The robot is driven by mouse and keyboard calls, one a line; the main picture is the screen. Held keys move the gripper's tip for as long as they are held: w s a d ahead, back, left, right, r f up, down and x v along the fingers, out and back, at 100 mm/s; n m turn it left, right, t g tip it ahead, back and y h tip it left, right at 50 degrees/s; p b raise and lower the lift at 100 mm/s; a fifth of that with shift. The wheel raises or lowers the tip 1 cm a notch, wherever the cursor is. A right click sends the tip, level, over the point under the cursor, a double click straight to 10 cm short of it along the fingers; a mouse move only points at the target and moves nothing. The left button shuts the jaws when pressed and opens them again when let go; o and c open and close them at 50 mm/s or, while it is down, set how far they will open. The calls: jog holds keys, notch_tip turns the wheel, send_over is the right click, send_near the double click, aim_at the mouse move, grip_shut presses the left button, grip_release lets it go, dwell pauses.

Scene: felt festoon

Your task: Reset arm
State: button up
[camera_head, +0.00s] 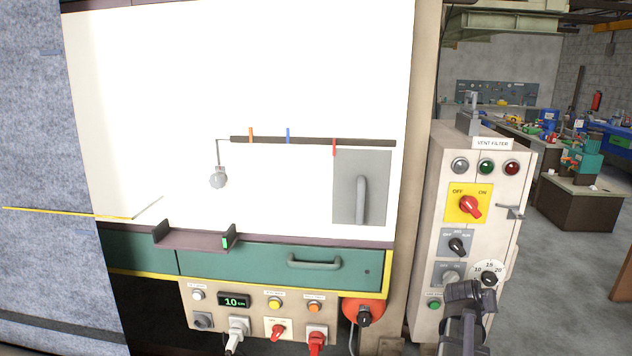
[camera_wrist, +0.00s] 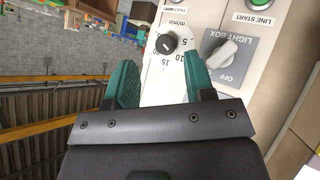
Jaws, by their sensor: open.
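My gripper (camera_wrist: 164,78) is open and empty in the wrist view, its two teal fingers apart. Beyond the fingertips is a white m/min dial (camera_wrist: 163,72) with a black knob (camera_wrist: 166,43), and no finger touches the knob. In the head view my gripper (camera_head: 468,292) is a dark shape at the lower right, in front of the beige control cabinet (camera_head: 436,215). It is just left of and below the same dial (camera_head: 490,265). Its fingers cannot be made out there.
The grey light box switch (camera_wrist: 232,52) is right of the fingers in the wrist view. In the head view a red switch (camera_head: 470,207) is higher on the cabinet. The white panel (camera_head: 280,70), green drawer (camera_head: 250,262) and lower control box (camera_head: 257,318) stand left. Open floor lies right.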

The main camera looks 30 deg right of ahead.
jog(key=w+a+f+n+g+y+b, duration=0.1)
jog(key=w+a+f+n+y, duration=0.1)
jog(key=a, duration=1.5)
jog(key=w+a+f+n+y+b, duration=0.1)
jog(key=w+a+f+n+y, duration=0.2)
jog(key=a, duration=1.3)
jog(key=w+a+f+n+g+y+b, duration=0.1)
jog(key=a+f+n+y, duration=0.3)
jog(key=a, duration=1.3)
jog(key=shift+w+a+f+g+y, duration=0.3)
jog(key=shift+w+a+f+y, duration=0.05)
jog(key=shift+w+f+y, duration=0.35)
